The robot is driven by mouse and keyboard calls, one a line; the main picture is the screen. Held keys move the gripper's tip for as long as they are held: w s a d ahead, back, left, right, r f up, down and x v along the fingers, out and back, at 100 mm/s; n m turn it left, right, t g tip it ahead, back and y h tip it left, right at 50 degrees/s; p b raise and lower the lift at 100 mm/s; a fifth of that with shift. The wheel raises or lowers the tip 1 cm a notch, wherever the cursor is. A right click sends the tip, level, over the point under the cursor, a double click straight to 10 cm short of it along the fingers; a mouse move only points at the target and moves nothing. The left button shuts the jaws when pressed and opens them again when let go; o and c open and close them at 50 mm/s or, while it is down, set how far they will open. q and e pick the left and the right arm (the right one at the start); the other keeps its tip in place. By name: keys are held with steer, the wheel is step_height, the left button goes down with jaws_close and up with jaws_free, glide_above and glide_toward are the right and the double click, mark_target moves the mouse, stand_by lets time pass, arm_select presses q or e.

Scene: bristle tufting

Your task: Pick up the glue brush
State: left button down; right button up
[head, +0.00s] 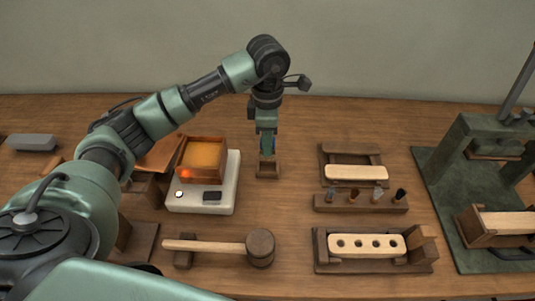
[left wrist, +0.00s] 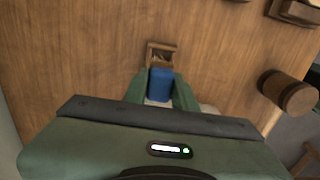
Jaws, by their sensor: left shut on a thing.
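My left gripper (head: 267,148) points straight down at the small wooden holder (head: 268,172), right of the glue pot. In the left wrist view the fingers (left wrist: 160,92) are shut on a blue block-like handle (left wrist: 160,82), which I take to be the glue brush. Just beyond it the wooden holder (left wrist: 161,46) shows, with pale bits inside. The lower end of the brush is hidden, so I cannot tell whether it is still in the holder. My right gripper is not in view.
A glue pot (head: 203,157) with glowing amber contents sits on a white heater (head: 222,188). A mallet (head: 215,246) lies in front. To the right are a rack of tufts (head: 358,203), a holed block (head: 367,244) in a fixture, and a green press (head: 470,135).

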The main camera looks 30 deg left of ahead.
arm_select(q)
step_height(320, 180, up, 14)
steer(key=shift+f+p, duration=0.15)
steer(key=shift+p, duration=0.25)
steer(key=c, duration=1.9)
jaws_free()
jaws_close()
